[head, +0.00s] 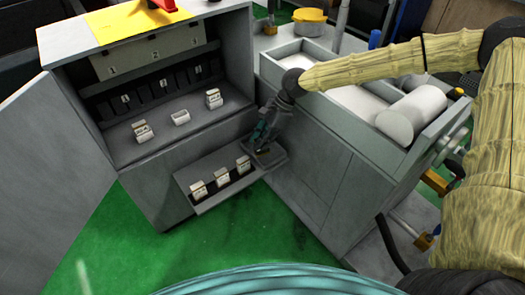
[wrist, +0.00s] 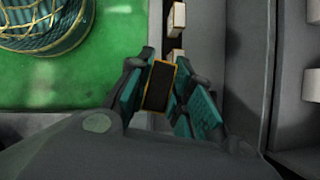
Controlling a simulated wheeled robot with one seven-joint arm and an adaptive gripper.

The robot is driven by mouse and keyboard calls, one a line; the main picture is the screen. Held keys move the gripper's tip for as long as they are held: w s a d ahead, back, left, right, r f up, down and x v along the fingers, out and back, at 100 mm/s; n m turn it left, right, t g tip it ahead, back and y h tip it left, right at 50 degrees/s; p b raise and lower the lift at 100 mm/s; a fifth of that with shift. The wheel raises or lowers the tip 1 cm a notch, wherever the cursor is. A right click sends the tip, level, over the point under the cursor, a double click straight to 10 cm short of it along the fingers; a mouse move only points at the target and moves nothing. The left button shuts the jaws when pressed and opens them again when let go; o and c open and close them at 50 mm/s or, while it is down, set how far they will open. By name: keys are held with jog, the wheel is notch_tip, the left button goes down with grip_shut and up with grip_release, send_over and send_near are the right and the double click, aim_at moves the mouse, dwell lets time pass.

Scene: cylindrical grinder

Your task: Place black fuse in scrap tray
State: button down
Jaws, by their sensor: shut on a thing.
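My gripper (head: 262,138) is at the right end of the low shelf in front of the open cabinet, pointing down. In the wrist view my gripper (wrist: 160,92) has its teal fingers shut on the black fuse (wrist: 159,87), a dark block with a yellow-orange edge. The fuse cannot be made out in the head view.
Inside the cabinet (head: 150,150) stand more white pieces. The grey machine (head: 310,160) rises close on the right. Green floor (head: 235,235) lies open in front.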

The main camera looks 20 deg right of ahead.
jog(key=w+d+f+m+t+h+p, duration=0.15)
jog(key=w+m+h, duration=0.45)
jog(key=m, duration=1.1)
jog(key=w+d+f+m+t+h+p, duration=0.1)
jog(key=w+d+f+m+h, duration=0.3)
jog(key=m, duration=1.2)
jog(key=shift+h, duration=0.8)
jog(key=shift+w+a+f, duration=0.2)
jog(key=shift+f, duration=1)
jog(key=shift+w+a+f, duration=0.2)
jog(key=shift+f, duration=0.95)
jog(key=shift+w+a+f, duration=0.2)
jog(key=shift+f, duration=1)
jog(key=shift+f, duration=0.1)
